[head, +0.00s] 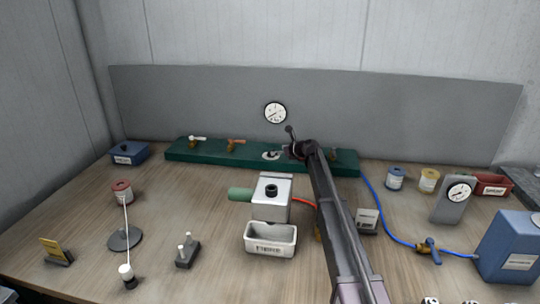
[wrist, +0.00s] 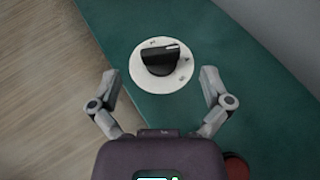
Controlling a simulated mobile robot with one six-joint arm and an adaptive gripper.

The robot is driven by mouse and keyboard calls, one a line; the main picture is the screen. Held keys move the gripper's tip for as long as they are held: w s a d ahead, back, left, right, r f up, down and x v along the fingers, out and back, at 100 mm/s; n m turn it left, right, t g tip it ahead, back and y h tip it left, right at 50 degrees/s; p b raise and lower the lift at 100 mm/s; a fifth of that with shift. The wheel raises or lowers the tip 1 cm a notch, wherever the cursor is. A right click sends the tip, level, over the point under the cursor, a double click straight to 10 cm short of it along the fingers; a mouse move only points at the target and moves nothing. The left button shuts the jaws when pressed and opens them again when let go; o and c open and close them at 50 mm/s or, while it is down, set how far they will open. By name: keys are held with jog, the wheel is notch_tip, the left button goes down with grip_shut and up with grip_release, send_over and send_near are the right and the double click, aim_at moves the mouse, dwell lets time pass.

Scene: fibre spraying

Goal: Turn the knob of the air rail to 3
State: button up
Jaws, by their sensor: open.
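The air rail (head: 200,153) is a long green block along the back of the table. Its knob (wrist: 160,61) is black, on a round white dial (wrist: 142,82) with small marks that I cannot read. A white pointer line on the knob faces the upper right in the wrist view. In the head view the dial (head: 269,156) shows on the rail, left of my arm's end. My gripper (wrist: 158,75) is open and empty, its fingers on either side of the dial in the wrist view, apart from the knob.
Brass valves, one with a white handle (head: 197,139) and one with an orange handle (head: 236,142), stand on the rail left of the dial. A round gauge (head: 275,113) hangs on the grey panel behind. A silver box (head: 271,198) and white tray (head: 270,238) stand in front.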

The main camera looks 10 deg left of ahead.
aim_at(272, 150)
jog(key=shift+b+x, duration=0.7)
jog(key=shift+x, duration=1.7)
jog(key=c, duration=1.2)
